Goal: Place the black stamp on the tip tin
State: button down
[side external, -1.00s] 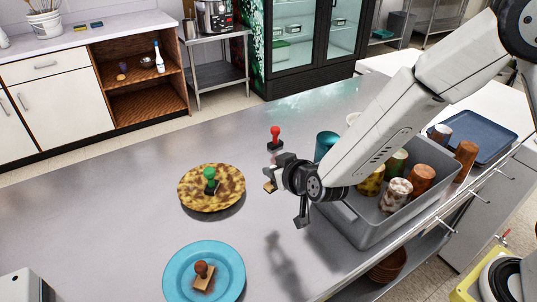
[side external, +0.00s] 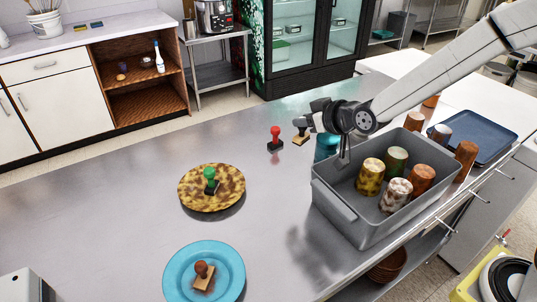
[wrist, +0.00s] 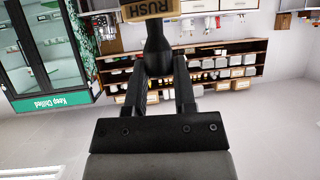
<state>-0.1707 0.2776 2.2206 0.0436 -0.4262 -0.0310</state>
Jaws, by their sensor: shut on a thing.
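My gripper (side external: 313,117) is shut on the black stamp (side external: 299,124) by its black handle. In the wrist view the black handle (wrist: 156,48) stands between the fingers (wrist: 159,68), and its wooden block reads "RUSH". In the side view the stamp hangs roughly upright in the air, block downward, above the far part of the steel counter. A teal cylinder (side external: 324,151) stands just below and right of it, partly covered by my arm. No label shows on it, so I cannot tell whether it is the tip tin.
A red-handled stamp (side external: 275,138) stands left of my gripper. A green-handled stamp (side external: 210,181) sits on a mottled plate (side external: 229,201), a brown-handled one (side external: 203,274) on a blue plate (side external: 233,277). A grey bin (side external: 343,213) holds several cups. A blue tray (side external: 497,133) lies right.

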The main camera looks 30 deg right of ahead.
jog(key=s+d+r, duration=0.2)
jog(key=s+d, duration=0.1)
jog(key=d, duration=0.4)
jog(key=s+d+r+n+y, duration=0.1)
jog(key=s+d+r, duration=0.1)
jog(key=s+d, duration=0.2)
jog(key=d, duration=0.3)
jog(key=shift+d, duration=0.35)
jog(key=shift+w, duration=0.1)
send_over(331, 138)
notch_tip(331, 138, down, 9)
jog(key=shift+s+f, duration=0.15)
jog(key=shift+s, duration=0.15)
jog(key=shift+w+f, duration=0.15)
jog(key=shift+f, duration=0.1)
jog(key=shift+w+f, duration=0.1)
jog(key=shift+f, duration=1.5)
